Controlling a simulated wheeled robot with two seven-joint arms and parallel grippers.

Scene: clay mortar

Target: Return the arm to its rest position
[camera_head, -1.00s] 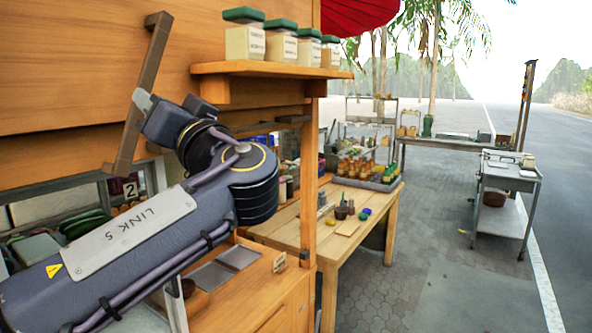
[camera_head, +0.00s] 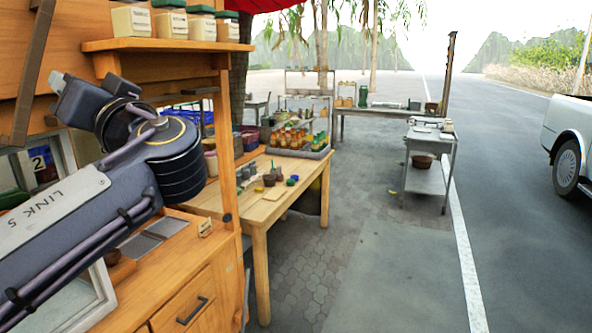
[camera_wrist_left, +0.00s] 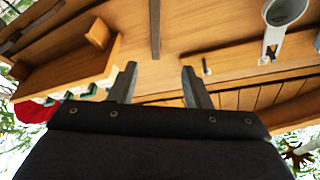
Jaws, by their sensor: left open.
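My left arm (camera_head: 75,215), marked LINK 5, is raised across the left side of the head view, in front of the wooden stall. Its fingers cannot be made out there. In the left wrist view my left gripper (camera_wrist_left: 160,85) is open, with its two fingers apart and nothing between them. Wooden boards of the stall lie beyond the fingers. My right arm and right gripper are not in view.
A wooden shelf (camera_head: 150,44) with green-lidded jars stands close above my arm. A wooden counter (camera_head: 165,262) lies below it. A wooden table (camera_head: 225,202) with small pots and a tray of bottles (camera_head: 297,146) stands beyond. A metal cart (camera_head: 425,180) is farther right; open paving lies between.

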